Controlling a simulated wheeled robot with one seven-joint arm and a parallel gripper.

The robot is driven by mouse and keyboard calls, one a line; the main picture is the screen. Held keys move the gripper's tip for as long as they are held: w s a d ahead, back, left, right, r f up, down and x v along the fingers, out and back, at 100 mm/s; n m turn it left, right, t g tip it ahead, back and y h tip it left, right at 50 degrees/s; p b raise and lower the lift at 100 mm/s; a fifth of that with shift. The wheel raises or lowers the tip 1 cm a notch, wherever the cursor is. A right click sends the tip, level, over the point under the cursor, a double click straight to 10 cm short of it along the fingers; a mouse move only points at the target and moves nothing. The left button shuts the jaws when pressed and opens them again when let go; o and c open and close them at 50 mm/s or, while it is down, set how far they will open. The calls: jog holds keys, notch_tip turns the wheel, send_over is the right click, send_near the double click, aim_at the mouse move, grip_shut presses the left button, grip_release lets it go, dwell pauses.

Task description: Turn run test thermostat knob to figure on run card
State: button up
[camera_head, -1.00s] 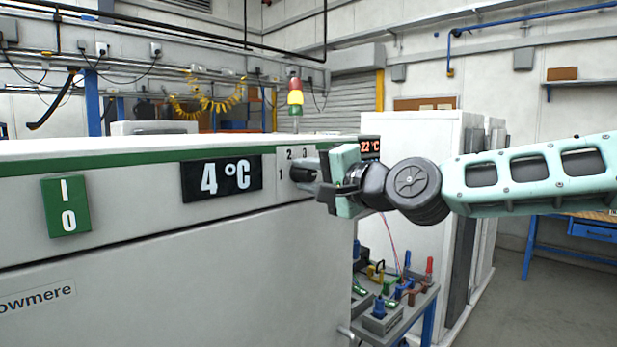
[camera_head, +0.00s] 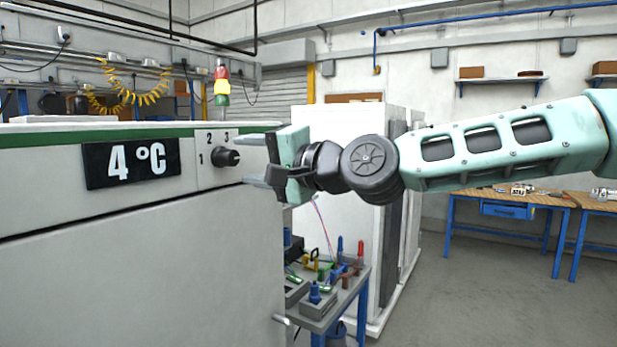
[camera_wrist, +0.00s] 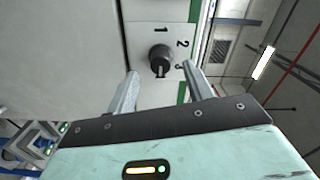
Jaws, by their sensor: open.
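The black thermostat knob (camera_head: 226,157) sits on a pale plate with figures 1, 2 and 3 on the white cabinet's front. In the wrist view the knob (camera_wrist: 160,58) shows a pale line at its lower side, away from figure 1; I cannot tell whether this is its pointer. My gripper (camera_head: 246,160) is open and empty, just right of the knob in the head view. In the wrist view the knob lies ahead, between the lines of the two fingers (camera_wrist: 160,70), with no visible contact. A display (camera_head: 131,162) reads 4 °C. No run card is visible.
The white cabinet (camera_head: 140,250) fills the left. A small bench (camera_head: 335,318) with coloured parts stands below my gripper. A white unit (camera_head: 338,200) stands behind my arm. Blue-legged tables (camera_head: 520,196) are at the right; the floor before them is clear.

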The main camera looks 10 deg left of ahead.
jog(key=b+v, duration=0.3)
jog(key=v, duration=0.9)
jog(key=shift+d, duration=0.1)
